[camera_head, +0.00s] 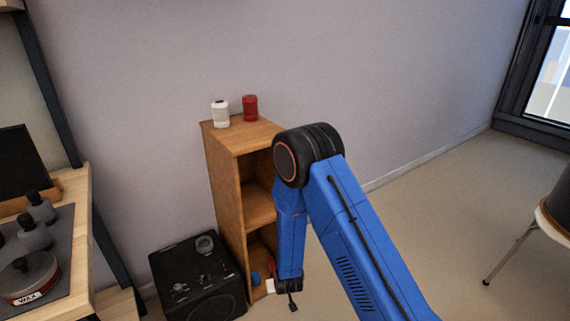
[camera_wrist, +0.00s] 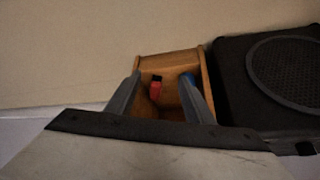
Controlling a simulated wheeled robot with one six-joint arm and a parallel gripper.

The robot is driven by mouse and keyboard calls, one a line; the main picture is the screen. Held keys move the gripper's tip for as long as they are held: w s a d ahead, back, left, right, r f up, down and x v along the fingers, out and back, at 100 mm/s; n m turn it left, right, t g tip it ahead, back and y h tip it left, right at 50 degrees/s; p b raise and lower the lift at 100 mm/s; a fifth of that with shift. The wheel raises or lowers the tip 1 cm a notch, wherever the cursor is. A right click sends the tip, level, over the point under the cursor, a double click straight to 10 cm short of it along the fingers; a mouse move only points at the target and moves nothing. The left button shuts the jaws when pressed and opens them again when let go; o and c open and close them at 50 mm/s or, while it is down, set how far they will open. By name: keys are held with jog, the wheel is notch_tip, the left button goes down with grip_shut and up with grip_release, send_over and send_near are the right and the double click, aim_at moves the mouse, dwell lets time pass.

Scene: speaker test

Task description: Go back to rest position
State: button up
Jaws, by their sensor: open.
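My gripper (camera_wrist: 162,77) is open, its two fingers spread apart in the wrist view with nothing between them at the tips. In the head view my blue arm reaches down in front of the wooden shelf (camera_head: 224,180), and the gripper end is low beside its bottom compartment. A red object (camera_wrist: 156,87) and a blue object (camera_wrist: 188,78) show inside the wooden compartment, beyond the fingers in the wrist view. The arm hides part of the shelf's open front.
A black speaker box (camera_head: 196,272) with small items on top stands left of the shelf. A white jar (camera_head: 220,113) and a red jar (camera_head: 250,107) stand on the shelf top. A wooden table (camera_head: 85,240) is at left. Open floor (camera_head: 440,215) lies to the right.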

jog(key=w+d+r, duration=0.1)
jog(key=d+r, duration=0.2)
jog(key=r, duration=0.6)
jog(key=d+r, duration=0.2)
jog(key=r, duration=0.7)
jog(key=s+d+r, duration=0.3)
jog(key=d+r, duration=0.2)
jog(key=r, duration=0.4)
jog(key=s+d+r, duration=0.3)
jog(key=d+r, duration=0.1)
jog(key=r, duration=0.5)
jog(key=s+d+r, duration=0.5)
jog(key=s, duration=0.4)
jog(key=s+d+r+m, duration=0.1)
jog(key=s+d+r, duration=0.4)
jog(key=s, duration=0.5)
jog(key=s+d+r+m+g+h, duration=0.1)
jog(key=s+d+r, duration=0.4)
jog(key=s, duration=0.4)
jog(key=shift+s+d, duration=0.35)
jog(key=shift+d, duration=0.45)
